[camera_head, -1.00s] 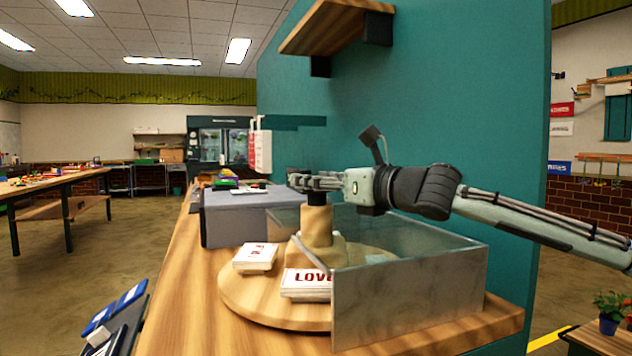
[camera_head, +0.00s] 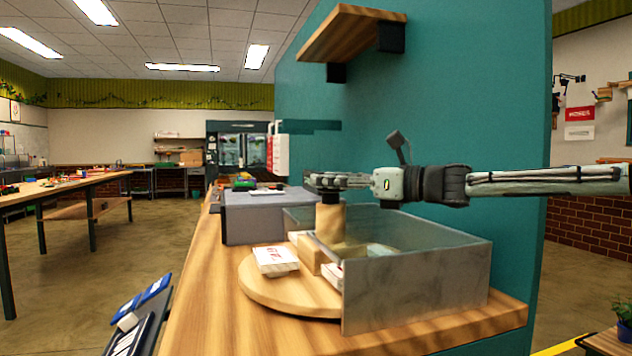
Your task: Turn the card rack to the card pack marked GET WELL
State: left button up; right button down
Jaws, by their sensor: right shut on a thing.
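The card rack (camera_head: 265,290) is a round wooden turntable with a tan centre post (camera_head: 331,222) and a dark knob (camera_head: 332,197) on top. My right gripper (camera_head: 322,181) reaches in from the right and is shut on the knob. A white card pack with red print (camera_head: 275,261) lies at the rack's front left; its print is too small to read. A second white pack (camera_head: 332,273) is partly hidden behind the grey panel. I cannot make out the words GET WELL. My left gripper is not in view.
A grey see-through panel (camera_head: 415,287) stands around the rack's front right and hides part of it. A grey box (camera_head: 262,216) stands behind the rack on the wooden counter (camera_head: 215,315). A teal wall (camera_head: 460,110) rises behind my arm. The counter's front left is clear.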

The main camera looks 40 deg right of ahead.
jog(key=c, duration=0.6)
grip_release()
jog(key=shift+s, duration=0.15)
jog(key=shift+c, duration=0.2)
jog(key=shift+v, duration=3.8)
